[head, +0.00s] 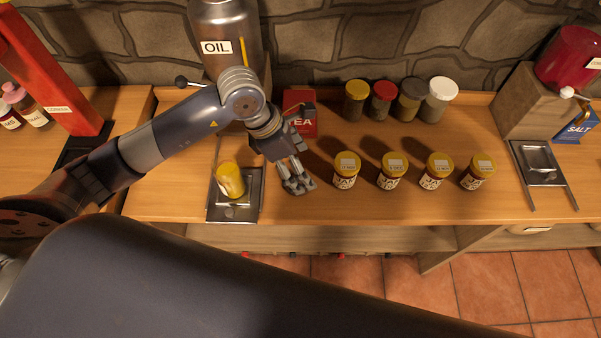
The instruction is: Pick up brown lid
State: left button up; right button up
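The brown lid (413,88) is a dark brown cap on a jar in the back row, between a red-lidded jar and a white-lidded jar. My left gripper (298,186) reaches in from the left and points down over the counter, in front of the red tea box and left of the front row of jars. It is well apart from the brown lid and holds nothing that I can see. Its fingers look close together, but their opening is unclear. My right gripper is not in view.
Jars with a yellow lid (357,89), red lid (384,89) and white lid (443,88) stand beside it. Several yellow-lidded jars (391,170) stand in front. A red tea box (300,113), an oil tank (224,45) and a yellow container (230,180) on a metal tray are near my arm.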

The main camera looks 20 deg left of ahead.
pick_arm(q)
jog(key=shift+y, duration=0.8)
jog(key=f, duration=0.1)
jog(key=w+a+f, duration=0.1)
jog(key=f, duration=0.1)
jog(key=a+f+p, duration=0.1)
jog(key=f, duration=0.1)
jog(key=shift+w+f, duration=0.2)
jog(key=p+x, duration=0.1)
jog(key=x, duration=0.1)
jog(key=p+x, duration=0.1)
jog(key=x, duration=0.2)
jog(key=shift+w+a+f, duration=0.1)
jog(key=shift+w, duration=0.15)
jog(key=shift+f, duration=0.25)
jog(key=c, duration=0.9)
